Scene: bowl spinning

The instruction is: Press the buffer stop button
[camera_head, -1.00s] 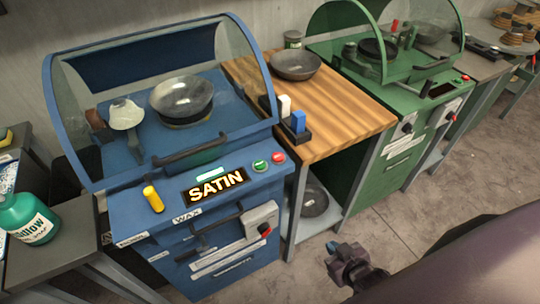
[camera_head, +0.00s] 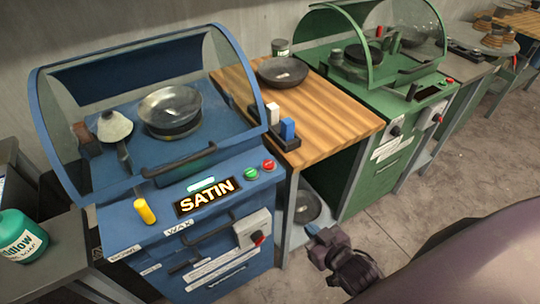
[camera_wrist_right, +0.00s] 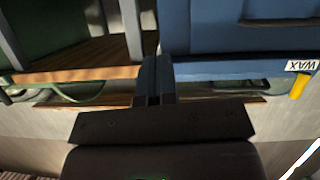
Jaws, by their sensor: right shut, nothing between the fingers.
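The blue buffer machine (camera_head: 215,225) stands at the left under a clear hood, with a metal bowl (camera_head: 170,108) inside. Its sloped front has a lit display (camera_head: 207,196) reading SATIN, a green button (camera_head: 251,174) and a red button (camera_head: 268,165) at the right end. My right gripper (camera_head: 312,232) is shut and empty, low in front of the wooden table, right of the blue machine and below the buttons. In the right wrist view its closed fingers (camera_wrist_right: 154,75) lie beside the machine's blue body (camera_wrist_right: 225,70); the buttons do not show there. My left gripper is out of view.
The wooden table (camera_head: 335,125) stands right of the blue machine, holding a dark bowl (camera_head: 283,71) and a block rack (camera_head: 282,135). A green machine (camera_head: 375,165) stands beyond. A green bottle (camera_head: 20,238) is at the left. The floor at the right is open.

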